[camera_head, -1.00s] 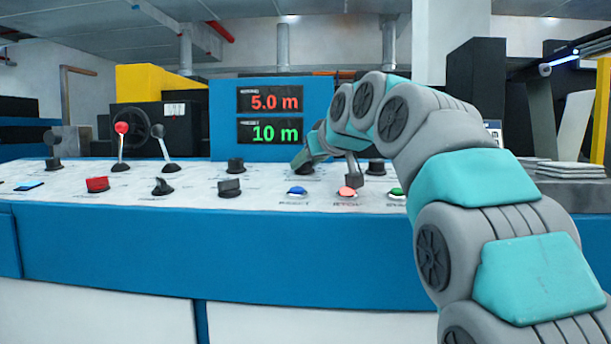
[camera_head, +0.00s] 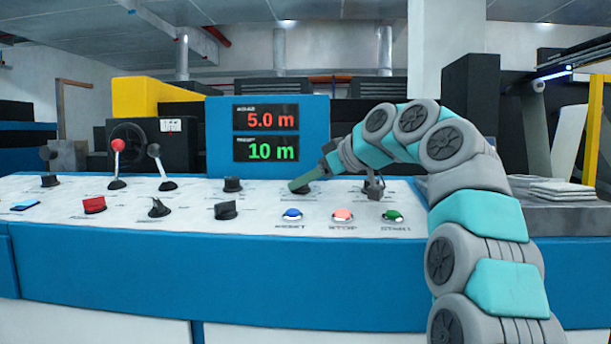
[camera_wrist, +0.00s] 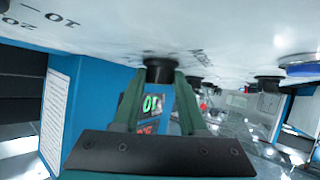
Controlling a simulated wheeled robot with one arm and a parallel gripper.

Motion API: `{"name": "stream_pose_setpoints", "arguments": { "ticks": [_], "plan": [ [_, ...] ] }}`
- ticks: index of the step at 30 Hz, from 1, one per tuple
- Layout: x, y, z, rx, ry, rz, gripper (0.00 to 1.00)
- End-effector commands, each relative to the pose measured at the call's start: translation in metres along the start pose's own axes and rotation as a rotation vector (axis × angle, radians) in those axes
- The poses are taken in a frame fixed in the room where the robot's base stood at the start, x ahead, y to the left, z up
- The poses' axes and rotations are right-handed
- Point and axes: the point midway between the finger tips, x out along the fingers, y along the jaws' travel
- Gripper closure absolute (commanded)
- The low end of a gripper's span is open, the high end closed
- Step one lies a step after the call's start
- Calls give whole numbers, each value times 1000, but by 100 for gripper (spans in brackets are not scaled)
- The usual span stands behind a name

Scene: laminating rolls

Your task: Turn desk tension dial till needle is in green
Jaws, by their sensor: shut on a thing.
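My gripper (camera_head: 303,182) reaches down to the desk top just right of the display, at a black dial in the back row of the control desk (camera_head: 160,228). In the wrist view, my gripper's two green fingers (camera_wrist: 160,82) are closed around the sides of a short black knob (camera_wrist: 160,66). The knob stands out from the white panel. Its label is too small to read, so I cannot confirm it is the tension dial. No needle or green zone can be made out.
A display (camera_head: 266,135) reads 5.0 m and 10 m. Blue (camera_head: 292,214), red (camera_head: 342,214) and green (camera_head: 392,215) buttons sit in front of my gripper. Other black knobs (camera_head: 226,210) and two levers (camera_head: 117,160) stand to the left. Paper stacks (camera_head: 562,190) lie right.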

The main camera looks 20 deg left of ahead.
Motion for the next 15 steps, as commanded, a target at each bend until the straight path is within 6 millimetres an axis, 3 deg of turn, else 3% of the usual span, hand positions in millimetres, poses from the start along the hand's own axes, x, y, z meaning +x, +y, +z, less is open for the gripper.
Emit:
{"name": "stream_pose_setpoints", "arguments": {
  "ticks": [15],
  "plan": [
    [1, 3, 1, -46, -7, -76, 100]
  ]
}}
